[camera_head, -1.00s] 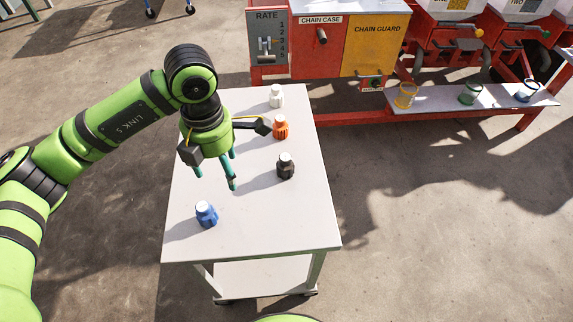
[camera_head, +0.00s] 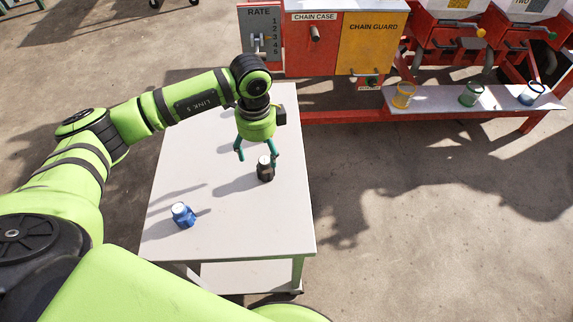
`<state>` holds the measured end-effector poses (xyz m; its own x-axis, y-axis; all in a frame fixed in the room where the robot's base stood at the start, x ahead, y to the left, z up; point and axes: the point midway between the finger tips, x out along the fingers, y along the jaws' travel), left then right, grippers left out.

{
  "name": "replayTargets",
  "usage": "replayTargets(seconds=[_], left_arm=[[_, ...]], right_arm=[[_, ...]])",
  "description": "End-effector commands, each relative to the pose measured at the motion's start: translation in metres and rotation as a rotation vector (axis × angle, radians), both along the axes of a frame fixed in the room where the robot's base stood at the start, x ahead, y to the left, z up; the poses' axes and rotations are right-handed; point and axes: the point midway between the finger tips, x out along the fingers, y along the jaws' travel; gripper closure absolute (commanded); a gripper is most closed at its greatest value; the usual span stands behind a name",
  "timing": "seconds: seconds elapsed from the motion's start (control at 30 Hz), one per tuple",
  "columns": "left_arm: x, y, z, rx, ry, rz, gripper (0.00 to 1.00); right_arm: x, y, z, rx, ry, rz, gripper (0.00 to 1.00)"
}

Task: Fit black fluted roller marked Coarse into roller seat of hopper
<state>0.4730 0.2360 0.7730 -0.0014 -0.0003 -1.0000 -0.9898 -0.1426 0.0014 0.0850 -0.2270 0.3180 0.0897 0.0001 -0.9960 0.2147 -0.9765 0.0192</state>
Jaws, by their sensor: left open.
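The black fluted roller (camera_head: 265,172) stands upright on the white table, with a pale top. Its marking is too small to read. My left gripper (camera_head: 257,160) is open, its teal fingers pointing down at the roller. One finger is left of the roller and the other shows by its upper right; I cannot tell whether they touch it. The red hoppers marked with numbers show at the top right, one of them at its red front (camera_head: 440,33). I cannot make out a roller seat. My right gripper is not in view.
A blue roller (camera_head: 183,215) stands on the white table (camera_head: 240,225) at front left. A red machine with a yellow chain guard (camera_head: 370,45) is behind the table. Yellow, green and blue-rimmed cups stand on a low shelf (camera_head: 437,97) at right.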

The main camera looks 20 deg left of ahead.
Motion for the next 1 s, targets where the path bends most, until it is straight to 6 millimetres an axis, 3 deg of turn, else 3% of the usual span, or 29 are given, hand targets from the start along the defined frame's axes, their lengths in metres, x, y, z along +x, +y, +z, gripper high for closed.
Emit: replayTargets(seconds=[0.27,0.6,0.87,0.9,1.0], left_arm=[[0.0,0.001,-0.023,0.002,0.003,0.049,0.25],[0.004,-0.007,-0.068,0.002,0.002,0.047,0.25],[0.005,-0.007,-0.072,0.001,-0.001,0.045,0.25],[0.005,-0.007,-0.072,0.001,-0.001,0.045,0.29],[0.005,-0.007,-0.072,0.001,-0.001,0.045,0.69]], right_arm=[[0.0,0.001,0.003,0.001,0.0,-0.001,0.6],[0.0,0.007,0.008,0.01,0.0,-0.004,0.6],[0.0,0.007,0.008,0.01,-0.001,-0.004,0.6],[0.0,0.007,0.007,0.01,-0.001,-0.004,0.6],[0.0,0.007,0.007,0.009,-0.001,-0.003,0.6]])
